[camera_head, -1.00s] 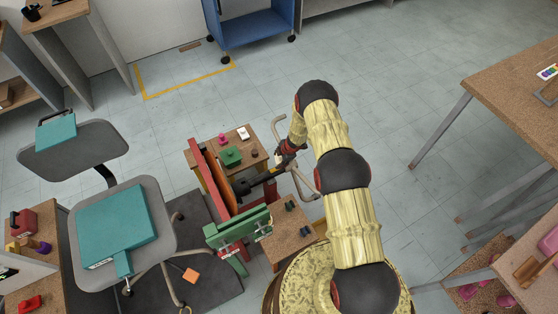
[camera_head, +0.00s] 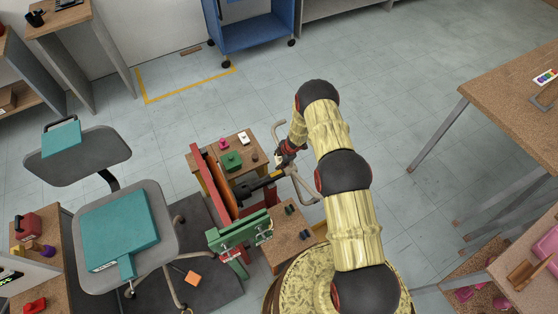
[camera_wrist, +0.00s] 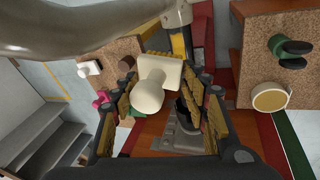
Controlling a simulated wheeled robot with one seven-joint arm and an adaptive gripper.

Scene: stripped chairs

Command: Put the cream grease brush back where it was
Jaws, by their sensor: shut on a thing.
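The cream grease brush (camera_wrist: 152,86), with a rounded knob and a squarish block end, sits between the fingers of my gripper (camera_wrist: 160,100) in the wrist view. My gripper is shut on it. The brush cannot be made out in the head view. It appears above the surfaces, but its exact height is unclear.
The far wooden top (camera_head: 208,163) bears a green block (camera_head: 232,161), a pink piece (camera_head: 223,143), a white piece (camera_head: 243,138) and a brown knob. A green vice (camera_head: 240,232) stands nearer. Dark green pieces (camera_head: 290,209) lie on the near top. A chair (camera_head: 122,230) stands left.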

